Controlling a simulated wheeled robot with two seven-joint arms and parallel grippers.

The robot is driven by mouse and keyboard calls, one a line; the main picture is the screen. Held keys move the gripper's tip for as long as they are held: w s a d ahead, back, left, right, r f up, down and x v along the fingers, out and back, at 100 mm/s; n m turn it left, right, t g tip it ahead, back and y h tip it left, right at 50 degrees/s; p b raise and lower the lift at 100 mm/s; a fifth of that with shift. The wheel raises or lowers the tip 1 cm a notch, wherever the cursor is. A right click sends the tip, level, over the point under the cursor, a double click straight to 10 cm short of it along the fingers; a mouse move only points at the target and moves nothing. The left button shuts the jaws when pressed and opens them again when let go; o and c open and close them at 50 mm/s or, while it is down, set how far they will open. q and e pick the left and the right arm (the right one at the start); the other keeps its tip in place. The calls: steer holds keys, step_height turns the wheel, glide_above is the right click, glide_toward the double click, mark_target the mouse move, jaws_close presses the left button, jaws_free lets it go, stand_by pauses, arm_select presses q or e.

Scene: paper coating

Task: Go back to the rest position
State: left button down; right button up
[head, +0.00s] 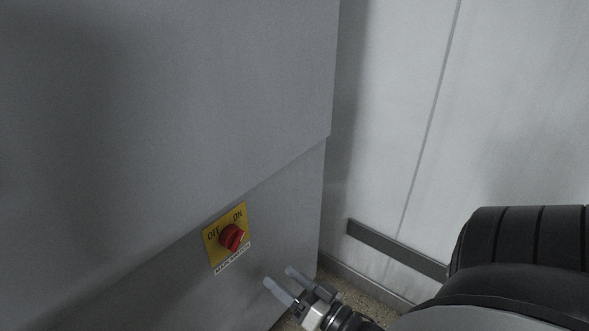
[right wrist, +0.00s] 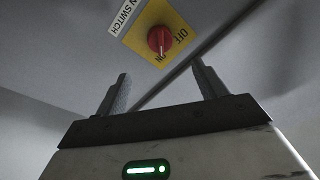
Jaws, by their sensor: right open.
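My right gripper (head: 281,281) is at the bottom middle of the head view, open and empty. Its fingers point toward the grey cabinet, below and to the right of the main switch. The red knob (head: 232,237) sits on a yellow plate (head: 211,256) marked OFF and ON. In the head view the knob is turned toward the upper right, on the ON side. In the right wrist view the red knob (right wrist: 159,40) shows beyond the two spread fingers (right wrist: 160,88), apart from them. My left gripper is in neither view.
The grey cabinet (head: 150,100) fills the left of the head view, its upper part standing out over the lower. A pale wall (head: 500,100) with a dark rail (head: 395,248) stands at the right. A strip of speckled floor (head: 365,298) shows between them.

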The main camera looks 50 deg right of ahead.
steer(key=shift+s+d+f, duration=0.1)
steer(key=shift+s, duration=0.85)
arm_select(q)
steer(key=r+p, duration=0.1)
steer(key=p, duration=0.1)
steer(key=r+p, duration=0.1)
steer(key=p, duration=0.2)
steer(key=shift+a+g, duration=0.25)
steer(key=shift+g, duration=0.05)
arm_select(e)
steer(key=s+a+r+n+g+y, duration=0.2)
steer(key=a+n+g, duration=0.6)
steer(key=a, duration=0.9)
steer(key=shift+r+g, duration=0.3)
steer(key=shift+r, duration=0.4)
steer(key=shift+s, duration=0.1)
